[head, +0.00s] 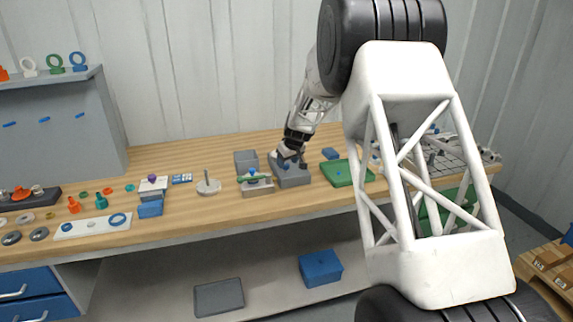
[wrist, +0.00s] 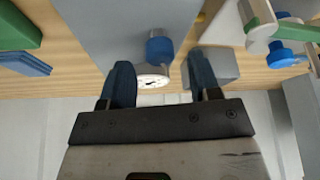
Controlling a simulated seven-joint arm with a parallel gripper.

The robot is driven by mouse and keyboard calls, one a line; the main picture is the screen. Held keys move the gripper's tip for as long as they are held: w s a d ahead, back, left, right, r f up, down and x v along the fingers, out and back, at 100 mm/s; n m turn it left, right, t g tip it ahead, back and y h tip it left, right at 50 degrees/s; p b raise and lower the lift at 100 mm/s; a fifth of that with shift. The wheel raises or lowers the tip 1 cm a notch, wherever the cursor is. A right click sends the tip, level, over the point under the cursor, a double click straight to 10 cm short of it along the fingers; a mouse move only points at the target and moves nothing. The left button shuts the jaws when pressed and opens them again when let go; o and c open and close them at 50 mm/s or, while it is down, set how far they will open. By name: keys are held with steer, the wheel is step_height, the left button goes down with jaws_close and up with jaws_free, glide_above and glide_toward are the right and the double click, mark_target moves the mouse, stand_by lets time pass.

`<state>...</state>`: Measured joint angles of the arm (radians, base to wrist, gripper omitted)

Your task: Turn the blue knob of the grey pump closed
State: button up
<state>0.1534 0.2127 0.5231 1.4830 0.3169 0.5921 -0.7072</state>
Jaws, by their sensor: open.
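The grey pump (head: 292,178) stands on the wooden bench in the head view, under the end of my arm. In the wrist view its grey body (wrist: 105,25) fills the upper middle. The blue knob (wrist: 160,48) sticks out from the body, with a white round dial (wrist: 152,78) beside it. My gripper (wrist: 160,62) is open, with one dark finger on each side of the knob and dial. The knob lies around the level of the fingertips. I see a gap on both sides and no clear contact. In the head view my gripper (head: 288,156) is small and partly hidden.
A green-handled fitting on a grey block (head: 257,187) stands left of the pump. A green tray (head: 345,173) and a small blue block (head: 330,154) lie to the right. In the wrist view a grey block (wrist: 222,65) sits close to the right finger.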

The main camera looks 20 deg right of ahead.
steer(key=shift+x, duration=0.9)
steer(key=shift+c, duration=0.3)
steer(key=c, duration=0.9)
steer(key=shift+o, duration=0.2)
steer(key=shift+m, duration=0.4)
steer(key=shift+m+h, duration=1.1)
steer(key=shift+m, duration=1.5)
steer(key=o, duration=0.9)
steer(key=shift+a, duration=0.1)
